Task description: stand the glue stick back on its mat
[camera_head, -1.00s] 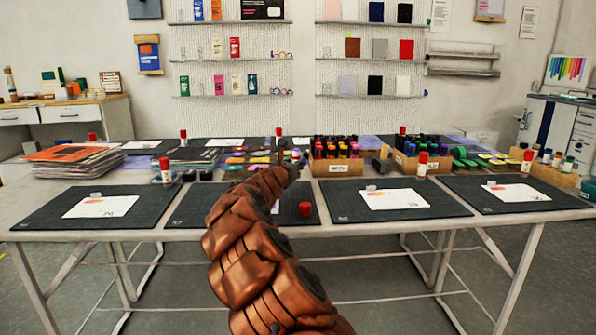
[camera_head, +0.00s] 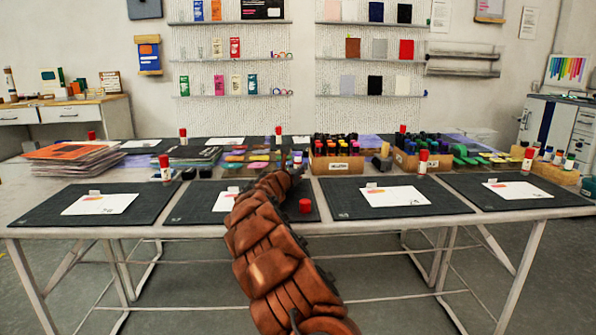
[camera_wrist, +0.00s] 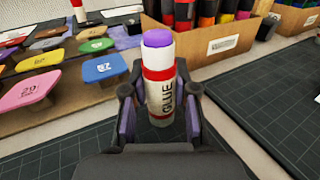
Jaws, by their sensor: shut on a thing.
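The glue stick (camera_wrist: 159,90) is white with red bands and the word GLUE, and its purple glue end shows uncapped at the top. It is close to upright between the fingers of my gripper (camera_wrist: 160,108), which is shut on it. A dark gridded mat (camera_wrist: 105,145) lies below; I cannot tell whether the base touches it. A red cap (camera_head: 305,206) stands on this mat, right of my arm.
Colored numbered pieces (camera_wrist: 103,68) lie beyond the mat. A cardboard box of markers (camera_wrist: 228,42) stands behind, to the right. Neighboring mats (camera_head: 345,207) hold white cards, and other glue sticks (camera_head: 423,163) stand around the table.

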